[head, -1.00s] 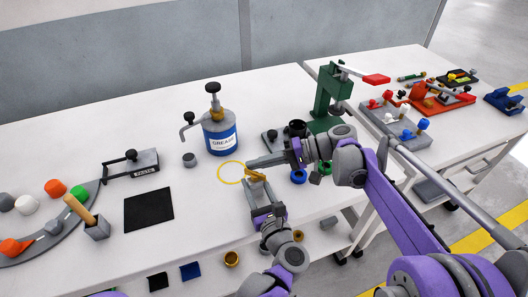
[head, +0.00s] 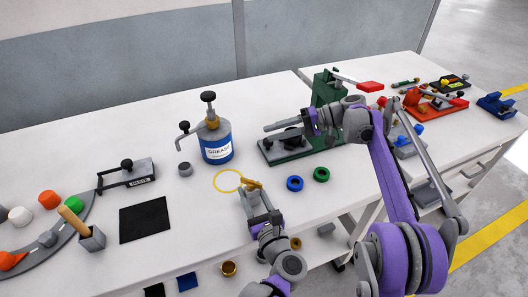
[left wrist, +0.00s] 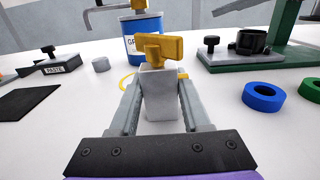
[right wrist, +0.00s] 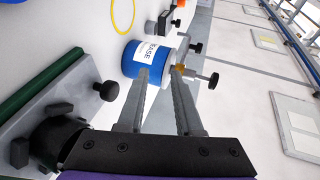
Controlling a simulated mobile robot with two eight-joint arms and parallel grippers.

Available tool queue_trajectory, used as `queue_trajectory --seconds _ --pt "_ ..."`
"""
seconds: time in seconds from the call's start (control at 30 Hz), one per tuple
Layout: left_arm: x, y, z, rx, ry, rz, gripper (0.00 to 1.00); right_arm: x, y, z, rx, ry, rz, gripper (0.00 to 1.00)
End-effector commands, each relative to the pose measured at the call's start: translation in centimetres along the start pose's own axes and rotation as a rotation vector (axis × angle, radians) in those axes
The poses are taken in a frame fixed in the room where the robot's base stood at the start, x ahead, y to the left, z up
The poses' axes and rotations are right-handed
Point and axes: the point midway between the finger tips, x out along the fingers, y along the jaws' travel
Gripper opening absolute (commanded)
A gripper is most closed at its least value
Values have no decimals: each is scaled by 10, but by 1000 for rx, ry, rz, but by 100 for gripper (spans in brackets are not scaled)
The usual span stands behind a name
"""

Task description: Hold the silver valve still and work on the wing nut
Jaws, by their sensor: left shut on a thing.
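The silver valve (left wrist: 160,90) stands upright between my left gripper's fingers, with the yellow wing nut (left wrist: 158,47) on its top. In the head view, the wing nut (head: 252,184) shows above my left gripper (head: 258,203), beside the yellow ring mark on the table. My left gripper is shut on the valve, one finger on each side. My right gripper (head: 282,130) is open and empty, behind and to the right of the wing nut, in front of the green press. In the right wrist view its fingers (right wrist: 161,70) are apart, with the grease can beyond them.
The grease can (head: 217,142) stands behind the yellow ring (head: 228,181). The green press (head: 325,95) is at the back right. A blue ring (head: 295,183) and a green ring (head: 321,174) lie right of the valve. The black mat (head: 145,223) is at left.

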Motion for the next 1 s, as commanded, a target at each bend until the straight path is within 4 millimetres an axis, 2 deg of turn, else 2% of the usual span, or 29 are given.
queue_trajectory --seconds 0.17,0.43,0.7,0.8,1.0 --pt "0 0 0 -1 1 -1 0 -13 -14 21 -208 65 28 40" --pt "0 0 0 -1 1 -1 0 -28 -29 78 -657 178 134 40" --pt "0 0 0 -1 1 -1 0 -31 -24 147 -1076 243 286 40" --pt "0 0 0 -1 1 -1 0 -31 -20 166 -1190 251 337 40" --pt "0 0 0 -1 1 0 0 -28 -14 188 -1316 254 394 40"
